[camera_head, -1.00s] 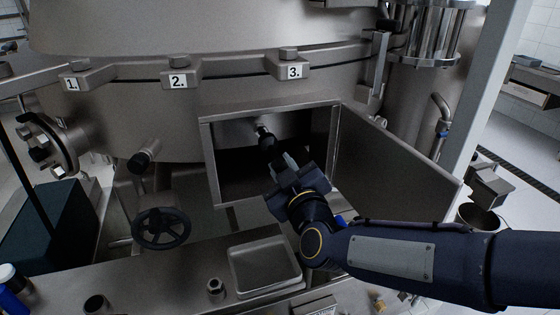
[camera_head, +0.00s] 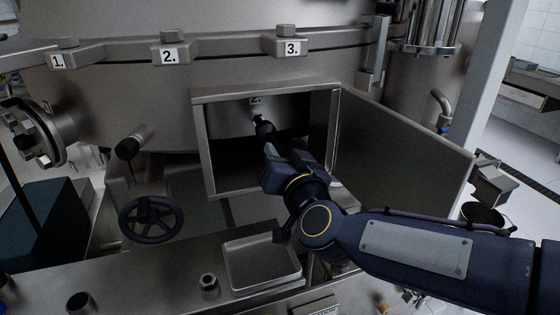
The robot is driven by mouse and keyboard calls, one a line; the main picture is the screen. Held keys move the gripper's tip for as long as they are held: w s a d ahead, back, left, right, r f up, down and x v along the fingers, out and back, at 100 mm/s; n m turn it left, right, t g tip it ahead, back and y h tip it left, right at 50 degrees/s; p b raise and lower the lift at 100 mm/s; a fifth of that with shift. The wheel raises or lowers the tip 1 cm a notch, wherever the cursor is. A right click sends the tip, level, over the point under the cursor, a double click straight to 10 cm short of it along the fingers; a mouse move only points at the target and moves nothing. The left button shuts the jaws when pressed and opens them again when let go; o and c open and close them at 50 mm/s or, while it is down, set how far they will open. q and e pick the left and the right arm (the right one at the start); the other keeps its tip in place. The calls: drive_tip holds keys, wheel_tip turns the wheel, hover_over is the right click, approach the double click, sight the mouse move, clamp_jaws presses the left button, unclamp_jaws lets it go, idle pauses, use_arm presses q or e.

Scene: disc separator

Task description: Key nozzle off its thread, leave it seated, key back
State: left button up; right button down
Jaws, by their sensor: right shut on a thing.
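My right gripper (camera_head: 273,152) reaches into the open box-like compartment (camera_head: 204,148) on the vessel's front. It is shut on a dark tool, which I take to be the key (camera_head: 264,129). The key's dark head points up and inward, at a light metal piece (camera_head: 258,118) on the back wall that looks like the nozzle. The key's head covers most of the nozzle, so I cannot tell how far the two are engaged or whether the thread is free. My left gripper is out of view.
The compartment door (camera_head: 400,150) stands open to the right, close above my right forearm. Below are a shallow metal tray (camera_head: 262,263), a small nut-like fitting (camera_head: 209,285) and a black handwheel (camera_head: 150,218). Numbered clamps line the rim above.

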drive_tip(key=shift+w+a, duration=0.1)
idle(0.3)
drive_tip(key=shift+x, duration=1.5)
drive_tip(key=shift+r, duration=0.1)
drive_tip(key=shift+w, duration=0.15)
drive_tip(key=shift+w+a, duration=0.25)
drive_tip(key=shift+w, duration=0.35)
drive_tip(key=shift+s, duration=0.15)
drive_tip(key=shift+w, duration=0.3)
